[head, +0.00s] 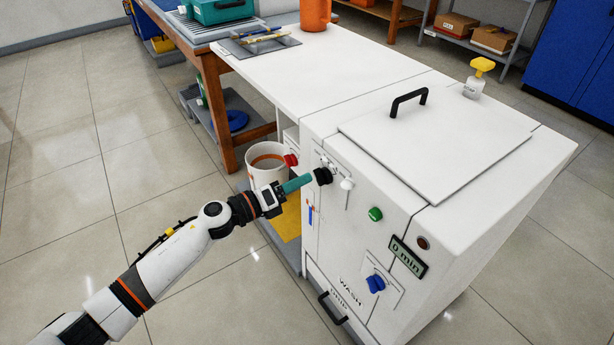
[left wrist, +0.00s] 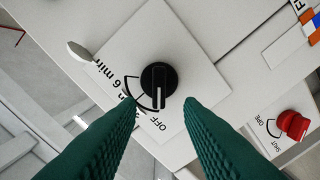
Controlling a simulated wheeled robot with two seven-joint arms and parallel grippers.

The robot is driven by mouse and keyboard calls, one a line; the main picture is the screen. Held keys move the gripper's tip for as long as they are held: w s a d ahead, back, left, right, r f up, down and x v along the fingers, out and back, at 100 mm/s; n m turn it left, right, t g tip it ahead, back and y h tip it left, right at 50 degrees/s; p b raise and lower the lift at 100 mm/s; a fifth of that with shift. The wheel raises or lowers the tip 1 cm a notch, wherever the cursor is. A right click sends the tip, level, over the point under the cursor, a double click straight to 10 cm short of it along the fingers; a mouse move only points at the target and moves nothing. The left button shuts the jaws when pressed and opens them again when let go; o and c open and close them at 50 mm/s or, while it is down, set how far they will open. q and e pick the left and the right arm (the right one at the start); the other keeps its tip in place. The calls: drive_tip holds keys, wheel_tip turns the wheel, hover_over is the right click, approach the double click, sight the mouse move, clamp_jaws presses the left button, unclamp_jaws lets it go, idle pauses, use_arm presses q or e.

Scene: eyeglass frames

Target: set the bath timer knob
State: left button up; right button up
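The black timer knob (head: 323,176) is on the front face of the white machine (head: 480,215). In the left wrist view the knob (left wrist: 158,80) sits on a white plate with a dial marked OFF and 6 min; its white pointer line is toward OFF. The display (head: 408,257) reads 0 min. My left gripper (head: 306,179) is right in front of the knob. In the left wrist view its two green fingers (left wrist: 161,103) are apart and empty, with the knob centred between and just beyond their tips. Contact with it is not visible. My right gripper is not in view.
A red knob (left wrist: 291,124) marked OPE and SHUT is near the timer knob. A white lever knob (head: 347,184), green button (head: 376,214) and blue knob (head: 375,283) share the front face. A white bucket (head: 267,162) stands behind my gripper. The floor at left is clear.

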use_arm(q)
drive_tip(key=v, duration=0.9)
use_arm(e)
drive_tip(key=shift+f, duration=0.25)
use_arm(q)
drive_tip(key=shift+w+d, duration=0.1)
